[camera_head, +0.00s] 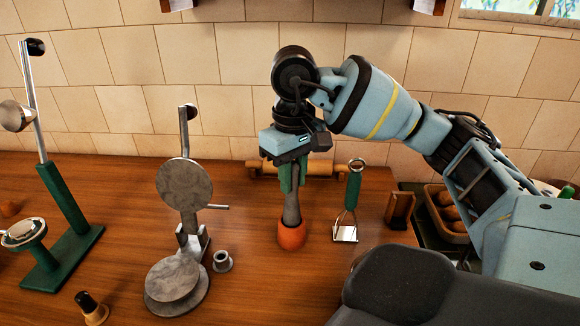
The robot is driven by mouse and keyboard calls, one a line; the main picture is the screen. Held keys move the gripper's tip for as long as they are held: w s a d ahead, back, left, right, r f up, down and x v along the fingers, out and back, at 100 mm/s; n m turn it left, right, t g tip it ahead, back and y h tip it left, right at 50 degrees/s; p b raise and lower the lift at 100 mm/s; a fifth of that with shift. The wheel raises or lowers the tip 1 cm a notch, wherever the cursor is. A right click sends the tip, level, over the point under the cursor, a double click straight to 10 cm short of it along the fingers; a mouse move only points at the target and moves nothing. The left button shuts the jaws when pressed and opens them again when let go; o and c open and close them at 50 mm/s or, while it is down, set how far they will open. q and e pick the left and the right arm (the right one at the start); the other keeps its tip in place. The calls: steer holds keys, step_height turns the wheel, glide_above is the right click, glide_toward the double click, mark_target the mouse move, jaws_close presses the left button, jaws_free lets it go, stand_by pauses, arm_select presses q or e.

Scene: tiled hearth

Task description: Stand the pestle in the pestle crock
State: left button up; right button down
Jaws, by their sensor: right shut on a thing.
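My right gripper (290,175) comes in from the right and points down, its green fingers shut on the upper part of the grey pestle (291,207). The pestle is upright, thicker toward its lower end. The orange-brown pestle crock (291,238) stands on the wooden counter directly below the gripper. The pestle's lower end is at the crock's dark mouth and seems to be inside the rim; how deep it reaches is hidden. My left gripper is not in view.
A grey metal press (183,186) and small metal cup (222,262) stand left of the crock. A green-handled tool (350,200) and wooden block (399,210) stand right. A rolling pin (325,168) lies behind. A green lever stand (65,210) is far left.

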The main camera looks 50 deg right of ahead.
mark_target(293, 164)
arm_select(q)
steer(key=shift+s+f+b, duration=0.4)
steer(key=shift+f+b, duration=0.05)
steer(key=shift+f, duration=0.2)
arm_select(e)
steer(key=shift+f, duration=1)
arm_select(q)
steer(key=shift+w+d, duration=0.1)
arm_select(e)
steer(key=c, duration=1.1)
jaws_free()
steer(key=shift+c, duration=0.2)
step_height(293, 164, up, 7)
steer(key=shift+r+p, duration=0.1)
steer(key=shift+p, duration=0.95)
steer(key=shift+r, duration=0.3)
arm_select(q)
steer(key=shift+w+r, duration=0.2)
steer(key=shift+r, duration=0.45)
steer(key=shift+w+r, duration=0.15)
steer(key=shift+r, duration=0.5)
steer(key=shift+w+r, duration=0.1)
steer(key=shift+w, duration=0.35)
